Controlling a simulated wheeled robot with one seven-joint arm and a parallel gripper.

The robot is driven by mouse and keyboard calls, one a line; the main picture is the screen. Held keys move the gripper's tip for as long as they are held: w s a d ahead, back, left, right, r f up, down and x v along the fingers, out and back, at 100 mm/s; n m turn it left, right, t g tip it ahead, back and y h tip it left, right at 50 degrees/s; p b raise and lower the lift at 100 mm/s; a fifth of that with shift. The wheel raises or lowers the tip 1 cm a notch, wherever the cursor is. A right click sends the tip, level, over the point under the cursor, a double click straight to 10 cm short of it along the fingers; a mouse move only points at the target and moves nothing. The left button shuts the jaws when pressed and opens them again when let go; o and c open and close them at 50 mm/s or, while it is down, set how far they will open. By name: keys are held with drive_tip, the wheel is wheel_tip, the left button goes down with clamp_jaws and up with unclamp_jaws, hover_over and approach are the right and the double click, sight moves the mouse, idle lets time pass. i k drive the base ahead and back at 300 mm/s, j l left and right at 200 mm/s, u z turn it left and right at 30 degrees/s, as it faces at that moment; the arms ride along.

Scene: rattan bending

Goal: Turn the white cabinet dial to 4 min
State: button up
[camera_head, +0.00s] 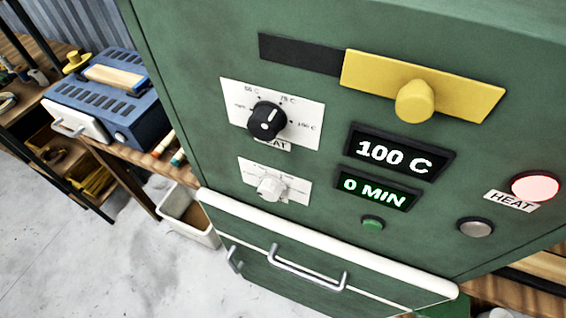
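The white dial (270,187) sits on a white label plate (294,188) on the front of the green cabinet (210,130). Small marks surround the dial, but they are too small to read. The green time display (375,188) to its right reads "0 MIN". Above it, the white temperature display (394,153) reads "100 C". A black dial (267,121) on a larger plate with temperature marks is above the white dial. My gripper is not in view, and nothing touches the white dial.
A yellow slider with a knob (415,101) is at the upper right. A green button (373,223), grey button (475,227) and lit red light (535,186) are to the right. A white ledge (330,245) and door handle (305,268) jut out below. A blue machine (120,90) stands left.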

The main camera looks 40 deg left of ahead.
sight(271, 187)
drive_tip(key=k+l+u, duration=0.15)
drive_tip(key=u, duration=0.2)
drive_tip(key=k+u, duration=0.15)
drive_tip(key=u, duration=0.2)
drive_tip(key=k+l+u, duration=0.1)
drive_tip(key=u, duration=0.25)
drive_tip(key=k, duration=0.1)
